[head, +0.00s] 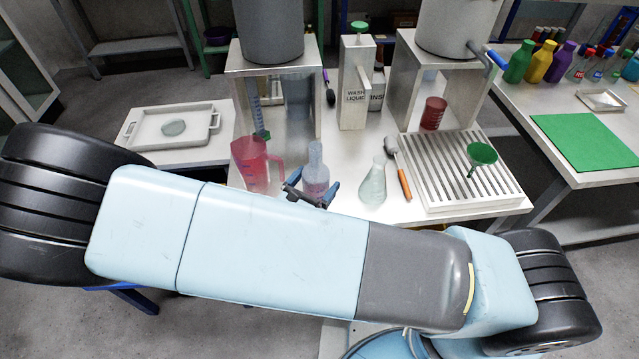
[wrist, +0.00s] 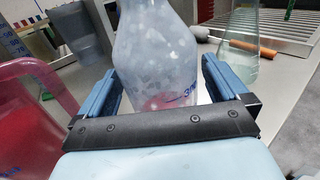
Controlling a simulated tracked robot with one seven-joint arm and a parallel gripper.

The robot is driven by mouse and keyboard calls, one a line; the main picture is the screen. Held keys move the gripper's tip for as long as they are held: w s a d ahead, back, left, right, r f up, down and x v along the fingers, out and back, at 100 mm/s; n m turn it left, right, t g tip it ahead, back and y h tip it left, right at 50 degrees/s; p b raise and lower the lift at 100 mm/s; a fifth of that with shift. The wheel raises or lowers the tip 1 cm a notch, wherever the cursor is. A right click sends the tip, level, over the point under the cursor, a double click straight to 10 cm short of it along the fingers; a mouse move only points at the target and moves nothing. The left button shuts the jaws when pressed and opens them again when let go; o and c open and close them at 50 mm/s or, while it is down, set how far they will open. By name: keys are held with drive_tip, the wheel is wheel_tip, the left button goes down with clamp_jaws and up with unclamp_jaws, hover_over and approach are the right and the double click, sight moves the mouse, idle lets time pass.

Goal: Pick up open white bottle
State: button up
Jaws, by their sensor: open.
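The open white bottle (head: 315,172) is a translucent whitish bottle standing upright on the white table. It fills the middle of the wrist view (wrist: 155,50), with blue lettering and a reddish tint low on its body. My gripper (head: 309,190) is open, with its blue fingers on either side of the bottle. In the wrist view my gripper (wrist: 162,90) shows a gap between the right finger and the bottle; whether the left finger touches cannot be told. My arm hides part of the table's front edge in the head view.
A red jug (head: 254,163) stands close left of the bottle, and a clear flask (head: 374,182) stands to its right. An orange-handled brush (head: 402,178) lies beside a slatted drying rack (head: 455,180) with a green funnel (head: 481,155). A wash-liquid dispenser (head: 355,85) stands behind.

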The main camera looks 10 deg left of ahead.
sight(317, 172)
drive_tip(key=shift+w+d, duration=0.15)
drive_tip(key=shift+w, duration=0.3)
drive_tip(key=c, duration=1.1)
drive_tip(key=shift+r, duration=0.1)
drive_tip(key=shift+r, duration=0.6)
drive_tip(key=s+r, duration=0.1)
drive_tip(key=r, duration=0.1)
drive_tip(key=s+r, duration=0.2)
drive_tip(key=r, duration=0.1)
drive_tip(key=s+r, duration=0.1)
drive_tip(key=r, duration=0.1)
drive_tip(key=shift+s+d+r, duration=0.25)
drive_tip(key=shift+s+d, duration=0.15)
drive_tip(key=shift+s+d+r, duration=0.25)
drive_tip(key=shift+s+r, duration=1.1)
drive_tip(key=shift+s, duration=0.15)
drive_tip(key=shift+s+d+r, duration=0.3)
drive_tip(key=shift+s+r, duration=1.1)
drive_tip(key=shift+s, duration=0.1)
drive_tip(key=shift+s+d+r, duration=0.25)
drive_tip(key=shift+s+r, duration=1.1)
drive_tip(key=shift+s, duration=0.15)
